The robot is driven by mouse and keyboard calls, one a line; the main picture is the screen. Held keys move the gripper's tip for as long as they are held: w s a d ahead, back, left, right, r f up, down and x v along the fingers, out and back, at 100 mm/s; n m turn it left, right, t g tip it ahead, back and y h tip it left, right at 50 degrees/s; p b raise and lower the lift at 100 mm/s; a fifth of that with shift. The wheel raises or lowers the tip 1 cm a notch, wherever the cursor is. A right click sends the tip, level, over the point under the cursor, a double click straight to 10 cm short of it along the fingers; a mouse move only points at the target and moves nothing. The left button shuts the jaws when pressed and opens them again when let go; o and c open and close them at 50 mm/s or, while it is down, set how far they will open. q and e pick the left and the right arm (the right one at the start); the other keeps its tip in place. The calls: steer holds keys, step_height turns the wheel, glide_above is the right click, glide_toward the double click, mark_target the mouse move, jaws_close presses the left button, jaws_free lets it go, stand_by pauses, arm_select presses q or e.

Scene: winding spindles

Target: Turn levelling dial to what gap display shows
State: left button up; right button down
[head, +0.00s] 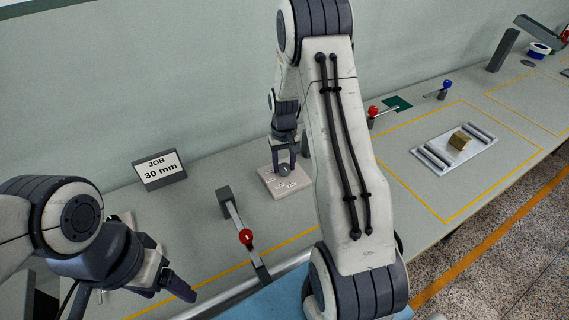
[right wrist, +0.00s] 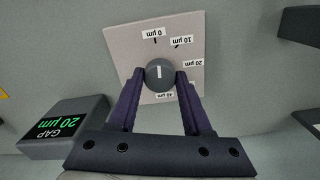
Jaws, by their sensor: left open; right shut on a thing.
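The levelling dial is a round grey knob (right wrist: 159,72) on a pale square plate (right wrist: 128,42) with µm labels. 0, 10, 20 and 40 µm are readable in the right wrist view; one finger covers part of the scale. The white mark on the knob stands nearly upright in that picture, roughly in line with 0 µm. My right gripper (right wrist: 160,79) is shut on the knob, a finger on each side. The gap display (right wrist: 62,128) shows 20 µm in green, upside down. In the head view my left gripper (head: 180,289) is open and empty at lower left.
A JOB sign (head: 160,169) reads 30 mm. Right of my right arm are a red-knobbed lever (head: 373,111), a blue-knobbed lever (head: 447,85) and a tray (head: 433,160) with a brass block (head: 460,140).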

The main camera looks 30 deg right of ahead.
mark_target(284, 167)
steer(key=m, duration=0.4)
steer(key=m+p, duration=0.1)
steer(key=m, duration=0.3)
steer(key=shift+m, duration=0.3)
steer(key=m, duration=0.4)
steer(key=shift+r+m, duration=0.1)
steer(key=shift+m, duration=1.8)
steer(key=shift+c, duration=1.7)
jaws_free()
step_height(284, 167, up, 10)
steer(key=b, duration=0.1)
steer(key=shift+r, duration=0.2)
